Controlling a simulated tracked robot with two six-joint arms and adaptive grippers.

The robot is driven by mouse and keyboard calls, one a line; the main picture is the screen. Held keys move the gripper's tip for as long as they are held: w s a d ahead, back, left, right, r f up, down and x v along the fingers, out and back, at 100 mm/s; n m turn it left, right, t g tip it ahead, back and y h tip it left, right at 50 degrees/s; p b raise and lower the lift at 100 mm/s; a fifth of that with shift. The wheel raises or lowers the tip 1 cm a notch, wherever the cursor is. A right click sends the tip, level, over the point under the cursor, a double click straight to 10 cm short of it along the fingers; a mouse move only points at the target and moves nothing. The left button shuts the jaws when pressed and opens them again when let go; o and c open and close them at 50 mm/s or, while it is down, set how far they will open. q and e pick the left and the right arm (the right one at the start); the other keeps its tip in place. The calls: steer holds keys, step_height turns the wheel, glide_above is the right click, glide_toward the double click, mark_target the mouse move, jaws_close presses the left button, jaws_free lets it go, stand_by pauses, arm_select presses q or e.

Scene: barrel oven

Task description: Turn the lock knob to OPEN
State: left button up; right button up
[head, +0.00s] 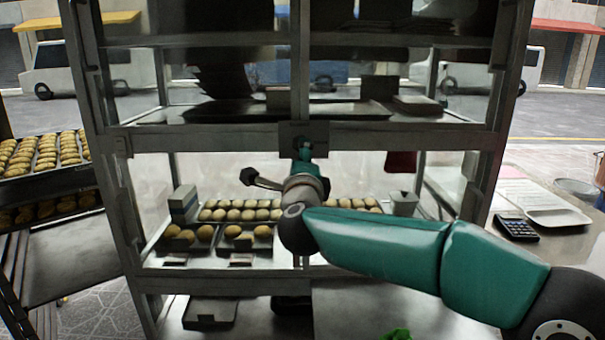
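A glass-fronted metal cabinet stands ahead in the head view, with a grey middle rail (222,137) across its front. A small dark lock plate (289,131) sits at the middle of this rail, where the centre post meets it. My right arm reaches in from the right, and my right gripper (304,145) is at the lock plate, pointing into it. The gripper hides the lock knob and any OPEN marking. Whether its fingers are closed on the knob cannot be made out. My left gripper is not in view.
Trays of round buns (238,236) lie behind the lower glass. A rack with bun trays (42,160) stands at the left. A counter at the right holds a calculator (516,229) and a white tray (545,205). The space left of my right arm, before the cabinet, looks free.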

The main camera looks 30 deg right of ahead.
steer(key=v, duration=0.5)
steer(key=shift+s+a, duration=0.1)
steer(key=shift+s, duration=0.15)
steer(key=shift+f, duration=0.1)
